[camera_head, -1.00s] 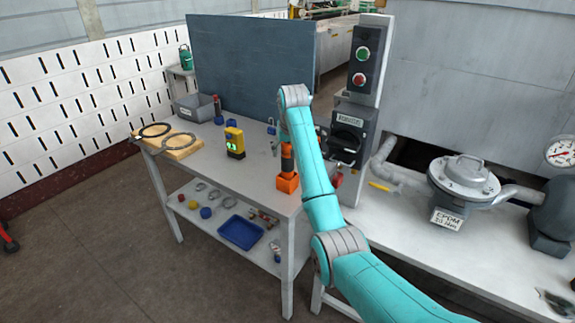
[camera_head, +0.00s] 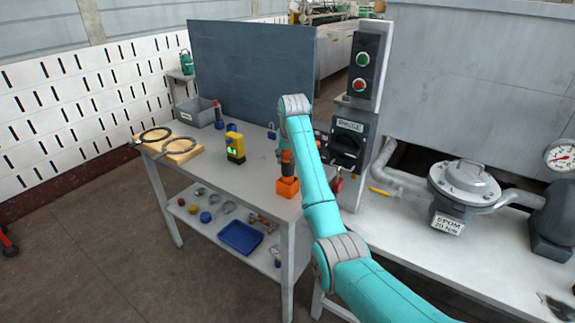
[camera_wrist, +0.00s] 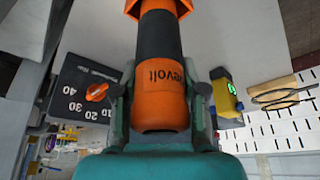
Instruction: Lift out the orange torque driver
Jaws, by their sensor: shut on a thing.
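The orange torque driver (camera_head: 286,158) stands upright in the orange block-shaped holder (camera_head: 287,188) at the table's front right corner. In the wrist view its orange body (camera_wrist: 160,100) carries a "revolt" label, and its dark shaft part runs into the orange holder (camera_wrist: 158,7) at the top edge. My gripper (camera_wrist: 160,92) is shut on the driver, one finger on each side of the orange body. In the head view my arm hides the gripper and much of the driver. The lower end of the driver is hidden inside the holder.
A yellow device with a green display (camera_head: 235,148) stands left of the holder. A dark dial panel with an orange knob (camera_wrist: 97,92) is close beside my gripper. A purge switch box (camera_head: 349,140) stands behind right. A blue tray (camera_head: 240,237) lies on the lower shelf.

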